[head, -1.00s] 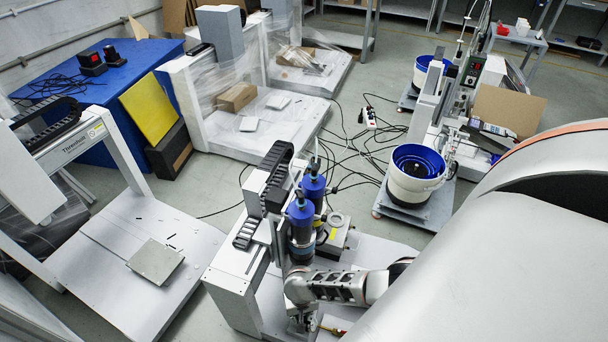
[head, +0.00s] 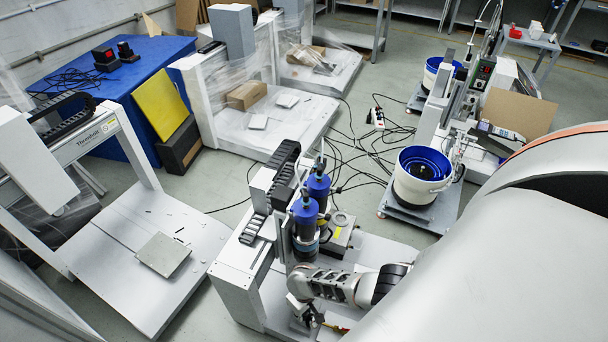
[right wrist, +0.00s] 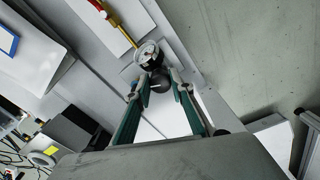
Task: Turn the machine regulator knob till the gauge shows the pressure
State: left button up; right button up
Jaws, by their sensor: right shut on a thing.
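A small round gauge (right wrist: 147,53) with a white face and brass fittings is on the machine in the right wrist view. Its needle is too small to read. The dark regulator knob (right wrist: 158,77) is just below the gauge, partly hidden by my fingers. My right gripper (right wrist: 161,82) is shut on the knob, one finger on each side. In the head view my right gripper (head: 305,316) is low at the front of the gantry machine (head: 240,285); the knob and gauge cannot be made out there. My left gripper is not in view.
Two blue-capped cylinders (head: 305,213) stand on the gantry close behind my right wrist. A red-and-yellow fitting (head: 336,328) is just right of the gripper. A blue bowl feeder (head: 424,165) stands farther right, with cables on the floor.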

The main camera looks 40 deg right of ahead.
jog(key=shift+s+a+f, duration=0.1)
jog(key=shift+s, duration=0.05)
jog(key=o, duration=0.9)
jog(key=shift+o, duration=1)
jog(key=shift+r, duration=0.2)
jog(key=shift+r, duration=3.6)
